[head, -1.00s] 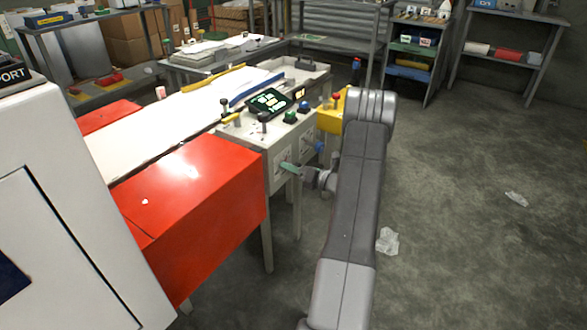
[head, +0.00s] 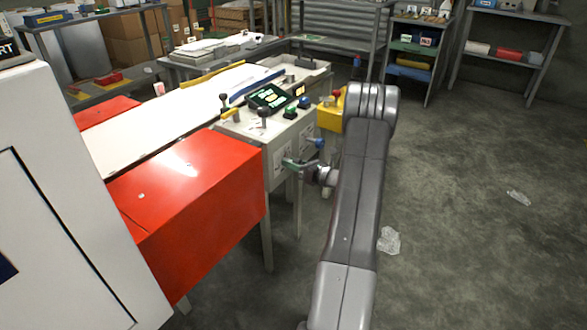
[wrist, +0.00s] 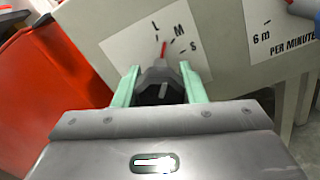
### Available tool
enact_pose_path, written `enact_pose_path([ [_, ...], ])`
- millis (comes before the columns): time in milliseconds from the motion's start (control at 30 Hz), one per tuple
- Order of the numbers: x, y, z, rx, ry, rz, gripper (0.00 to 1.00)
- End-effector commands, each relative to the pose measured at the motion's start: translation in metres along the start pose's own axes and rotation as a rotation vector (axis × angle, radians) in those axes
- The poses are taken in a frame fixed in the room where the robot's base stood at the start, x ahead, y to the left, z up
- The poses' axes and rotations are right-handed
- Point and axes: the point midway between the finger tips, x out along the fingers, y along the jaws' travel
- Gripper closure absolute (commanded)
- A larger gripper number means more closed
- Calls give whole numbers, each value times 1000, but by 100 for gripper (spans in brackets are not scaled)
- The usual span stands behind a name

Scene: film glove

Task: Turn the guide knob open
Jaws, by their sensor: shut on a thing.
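The guide knob (wrist: 161,82) is dark, with a red pointer, on the pale machine front in the wrist view. A white label (wrist: 150,45) behind it carries L, M and S; the pointer aims up, near the L and M end. My gripper (wrist: 159,71) has its two pale green fingers on either side of the knob and is shut on it. In the head view my gripper (head: 292,163) is at the machine's front face, beside a small white label. The knob is hidden there by the fingers.
A blue knob (head: 319,143) sits to the right on the same front, near a speed label (wrist: 278,30). A red cover (head: 190,195) stands left of my gripper. A yellow box (head: 330,118) with a red button is at the right corner. The floor at right is mostly clear.

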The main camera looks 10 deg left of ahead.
Motion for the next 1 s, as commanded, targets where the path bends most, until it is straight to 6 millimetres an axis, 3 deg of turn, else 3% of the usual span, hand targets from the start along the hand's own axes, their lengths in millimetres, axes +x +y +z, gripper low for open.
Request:
enact_pose_path([
  [1000,0,-2,-5,-970,-1,0,85],
])
